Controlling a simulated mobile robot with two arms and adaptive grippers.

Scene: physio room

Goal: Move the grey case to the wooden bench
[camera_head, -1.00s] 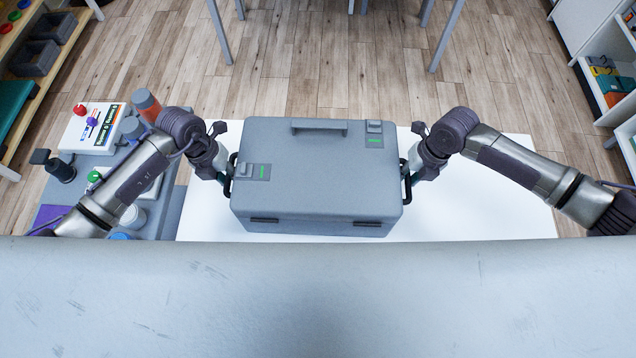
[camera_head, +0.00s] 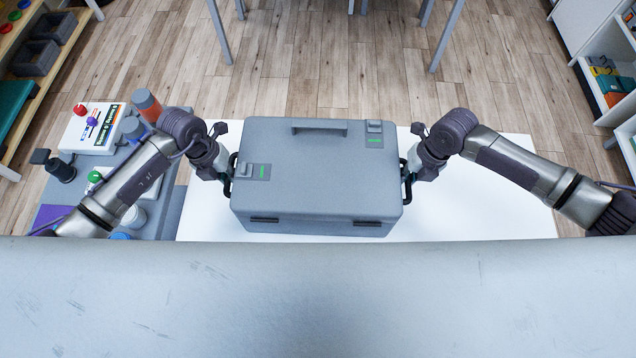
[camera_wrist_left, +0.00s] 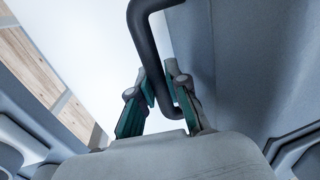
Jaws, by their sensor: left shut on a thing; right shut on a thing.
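The grey case (camera_head: 316,178) is in the middle of the head view, over a white table top (camera_head: 480,205). Its lid is closed, with two latches showing green marks and a dark handle on each side. My left gripper (camera_head: 226,178) is shut on the case's left handle. The left wrist view shows that dark handle (camera_wrist_left: 146,40) between the fingers of my left gripper (camera_wrist_left: 163,98). My right gripper (camera_head: 407,174) is shut on the right handle. I cannot tell whether the case touches the table top. The wooden bench is not clearly in view.
Shelves (camera_head: 612,85) stand at the right. Wooden floor (camera_head: 320,70) lies open beyond the table, with grey furniture legs (camera_head: 446,35) farther back.

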